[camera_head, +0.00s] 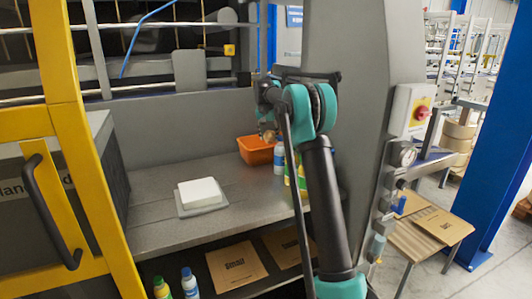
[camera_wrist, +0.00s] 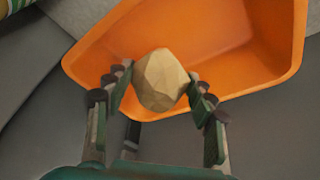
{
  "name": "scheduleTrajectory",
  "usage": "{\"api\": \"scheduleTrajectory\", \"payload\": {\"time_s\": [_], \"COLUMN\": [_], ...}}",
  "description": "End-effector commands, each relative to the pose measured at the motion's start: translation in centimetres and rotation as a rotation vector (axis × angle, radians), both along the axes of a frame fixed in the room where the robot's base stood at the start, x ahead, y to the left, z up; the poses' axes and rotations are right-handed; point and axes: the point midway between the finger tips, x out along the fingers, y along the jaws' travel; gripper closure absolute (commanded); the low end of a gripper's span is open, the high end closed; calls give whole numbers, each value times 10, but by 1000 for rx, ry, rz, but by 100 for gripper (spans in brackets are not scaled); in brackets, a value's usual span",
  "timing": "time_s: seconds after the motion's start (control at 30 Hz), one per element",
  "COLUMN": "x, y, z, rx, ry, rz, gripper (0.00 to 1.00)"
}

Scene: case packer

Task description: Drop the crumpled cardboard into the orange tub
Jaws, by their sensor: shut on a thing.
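The crumpled cardboard (camera_wrist: 160,80) is a tan, faceted lump held between the fingertips of my gripper (camera_wrist: 160,90) in the wrist view. My gripper is shut on it. The orange tub (camera_wrist: 210,30) lies beyond and beneath the cardboard in that view, and the cardboard overlaps the tub's near part. In the head view the orange tub (camera_head: 256,152) stands at the back of the grey shelf, and my gripper (camera_head: 268,134) with the small tan lump is at the tub, partly hidden by my arm. The height of the cardboard above the tub is hard to tell.
Bottles (camera_head: 279,158) stand just right of the tub, partly behind my arm. A white block on a grey pad (camera_head: 200,194) sits on the shelf (camera_head: 150,222). Flat cardboard (camera_head: 235,266) and more bottles (camera_head: 189,283) are below. A yellow frame (camera_head: 75,150) borders the left.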

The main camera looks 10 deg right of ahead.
Motion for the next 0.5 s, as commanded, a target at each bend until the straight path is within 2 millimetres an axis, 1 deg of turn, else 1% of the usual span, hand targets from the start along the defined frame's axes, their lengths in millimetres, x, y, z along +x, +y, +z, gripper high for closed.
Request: {"api": "scheduleTrajectory", "payload": {"time_s": [0.27,0.3,0.5], "x": [0,0,0], "y": [0,0,0], "z": [-2,-2,-2], "rx": [0,0,0], "ry": [0,0,0], "rz": [0,0,0], "gripper": [65,44,21]}}
